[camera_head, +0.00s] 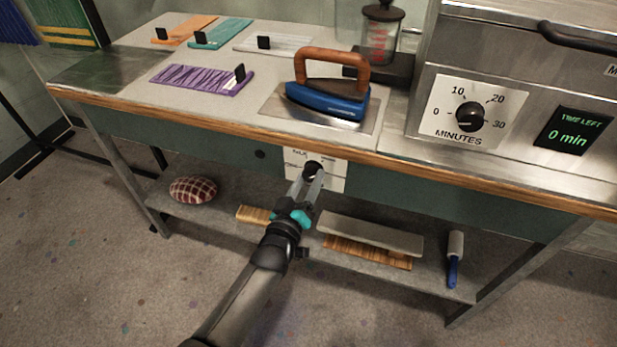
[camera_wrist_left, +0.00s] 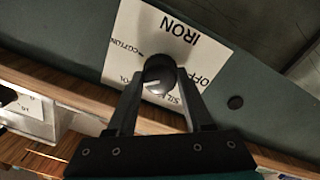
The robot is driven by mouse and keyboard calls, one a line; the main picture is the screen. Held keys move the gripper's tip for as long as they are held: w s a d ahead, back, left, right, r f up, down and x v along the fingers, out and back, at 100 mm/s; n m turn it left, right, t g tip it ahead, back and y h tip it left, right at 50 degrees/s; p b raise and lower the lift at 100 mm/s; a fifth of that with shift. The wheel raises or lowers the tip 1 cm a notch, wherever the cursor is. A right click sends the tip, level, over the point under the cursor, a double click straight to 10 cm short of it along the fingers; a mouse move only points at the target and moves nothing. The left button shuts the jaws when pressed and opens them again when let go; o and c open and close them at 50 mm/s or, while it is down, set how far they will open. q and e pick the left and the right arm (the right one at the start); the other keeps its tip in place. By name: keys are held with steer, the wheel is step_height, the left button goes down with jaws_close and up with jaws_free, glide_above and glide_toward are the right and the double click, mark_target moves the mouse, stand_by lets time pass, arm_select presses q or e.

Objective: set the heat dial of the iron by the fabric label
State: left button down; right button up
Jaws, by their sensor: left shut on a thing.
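The iron (camera_head: 325,98), with a blue body and wooden handle, rests on a metal plate (camera_head: 273,103) on the table. Its black heat dial (camera_head: 312,166) is on a white panel (camera_head: 330,179) on the table's front. In the left wrist view the panel (camera_wrist_left: 192,52) appears upside down, with IRON, OFF, SILK and COTTON readable. My left gripper (camera_head: 311,178) is shut on the dial (camera_wrist_left: 159,68), one finger on each side. The dial's white mark is partly visible; its exact setting is unclear. A purple fabric (camera_head: 195,78) lies left of the iron; no fabric label is readable. My right gripper is not in view.
Orange (camera_head: 187,29), teal (camera_head: 226,33) and pale (camera_head: 285,44) fabrics with black clips lie at the back. A machine with a MINUTES dial (camera_head: 470,116) and a "0 min" display (camera_head: 573,130) stands right. The lower shelf holds a checked cushion (camera_head: 193,190) and boards.

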arm_select(q)
steer(key=m+p, duration=0.1)
steer(key=m, duration=0.4)
steer(key=shift+m, duration=0.3)
steer(key=m, duration=0.4)
steer(key=shift+m, duration=0.6)
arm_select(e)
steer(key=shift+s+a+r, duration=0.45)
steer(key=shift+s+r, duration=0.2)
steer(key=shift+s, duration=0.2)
arm_select(q)
steer(key=shift+c, duration=1.5)
jaws_free()
steer(key=shift+s+a, duration=0.1)
